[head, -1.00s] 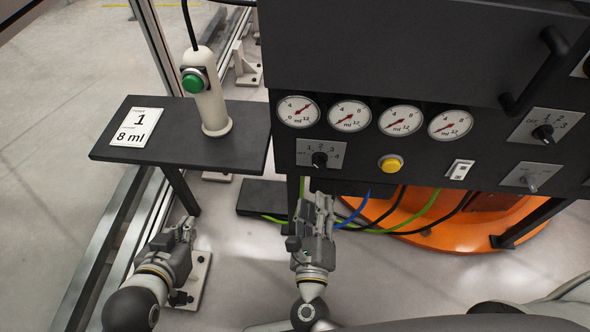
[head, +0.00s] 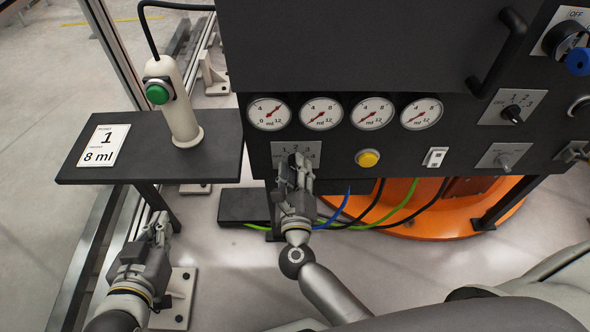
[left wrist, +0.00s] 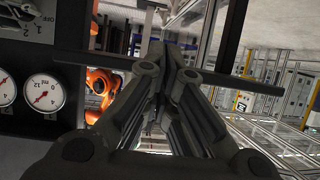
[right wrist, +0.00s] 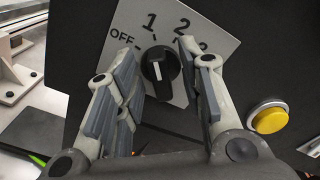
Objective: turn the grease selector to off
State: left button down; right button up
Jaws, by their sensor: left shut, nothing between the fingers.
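A selector plate (head: 283,149) marked with OFF and numbers sits under the gauges at the panel's lower left; in the head view my right gripper hides its knob. The right wrist view shows that black selector knob (right wrist: 160,72) between my open right fingers, its white line roughly towards 1. No grease label is readable. My right gripper (head: 297,162) is open around the knob, apparently not touching it. My left gripper (head: 158,228) is shut and empty, low at the left, away from the panel. The left wrist view shows its closed fingers (left wrist: 166,70).
Several gauges (head: 321,113) line the panel above a yellow button (head: 368,158) and a white switch (head: 435,157). Other selectors (head: 512,113) are at the right. A dark shelf (head: 215,165) holds a white post with a green button (head: 157,94) and an 8 ml card (head: 103,145).

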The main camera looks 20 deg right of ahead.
grip_shut()
dwell(0.3)
